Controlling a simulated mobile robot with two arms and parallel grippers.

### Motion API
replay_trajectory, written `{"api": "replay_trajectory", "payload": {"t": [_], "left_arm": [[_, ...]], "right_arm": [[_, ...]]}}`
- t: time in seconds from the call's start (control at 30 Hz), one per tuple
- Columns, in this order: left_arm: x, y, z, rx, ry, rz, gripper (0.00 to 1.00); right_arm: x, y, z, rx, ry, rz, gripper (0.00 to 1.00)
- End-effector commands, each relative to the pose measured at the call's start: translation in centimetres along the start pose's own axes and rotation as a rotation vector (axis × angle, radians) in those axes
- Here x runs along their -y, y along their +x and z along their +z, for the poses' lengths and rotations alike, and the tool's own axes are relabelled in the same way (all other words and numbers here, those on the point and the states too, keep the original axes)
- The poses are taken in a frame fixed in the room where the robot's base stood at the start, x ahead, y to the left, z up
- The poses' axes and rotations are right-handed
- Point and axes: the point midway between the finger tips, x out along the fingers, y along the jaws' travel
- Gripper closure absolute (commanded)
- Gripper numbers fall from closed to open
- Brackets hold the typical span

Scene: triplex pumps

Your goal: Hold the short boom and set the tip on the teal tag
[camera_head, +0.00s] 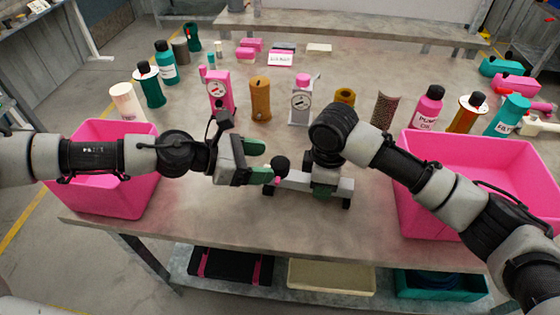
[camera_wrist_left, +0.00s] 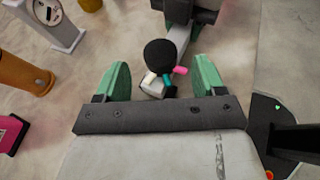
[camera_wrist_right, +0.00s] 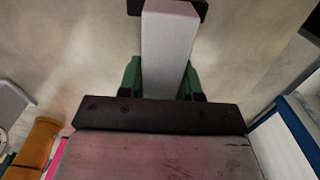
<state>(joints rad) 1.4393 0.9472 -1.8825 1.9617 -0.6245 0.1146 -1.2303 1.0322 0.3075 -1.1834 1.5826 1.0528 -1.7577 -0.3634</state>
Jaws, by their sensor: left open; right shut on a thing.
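A light grey bar (camera_head: 295,182) with black feet stands low over the bench in the head view. My right gripper (camera_head: 324,186) is shut on it from above; the grey bar (camera_wrist_right: 168,50) fills the gap between its green fingers in the right wrist view. A black ball (camera_head: 281,165) sits at the bar's left end. My left gripper (camera_head: 264,161) is open, its fingers pointing at the ball. In the left wrist view the ball (camera_wrist_left: 160,53) lies between the open fingers, apart from both. Beside it show a small teal piece (camera_wrist_left: 168,84), a pink piece (camera_wrist_left: 180,70) and a white piece (camera_wrist_left: 149,80).
Pink bins stand at the left (camera_head: 95,195) and right (camera_head: 470,215) of the bench. A pink gauge stand (camera_head: 221,92), a white gauge stand (camera_head: 300,102) and a brown cylinder (camera_head: 260,100) stand behind the arms. Bottles line both sides. The front bench strip is clear.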

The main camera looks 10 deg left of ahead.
Motion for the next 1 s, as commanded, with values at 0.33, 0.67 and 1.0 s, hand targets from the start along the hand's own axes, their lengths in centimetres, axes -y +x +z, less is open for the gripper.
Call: {"api": "replay_trajectory", "payload": {"t": [0.33, 0.67, 1.0], "left_arm": [[0.0, 4.6, 0.0, 0.0, -0.001, 0.0, 0.3], [0.0, 4.9, 0.0, 0.0, -0.002, 0.001, 0.3], [0.0, 4.9, 0.0, 0.001, -0.002, 0.001, 0.8]], "right_arm": [[0.0, 0.0, 0.0, 0.0, 0.0, 0.001, 1.0], [0.0, 0.0, 0.0, 0.0, 0.0, 0.001, 1.0], [0.0, 0.0, 0.0, 0.0, 0.0, 0.001, 1.0]]}}
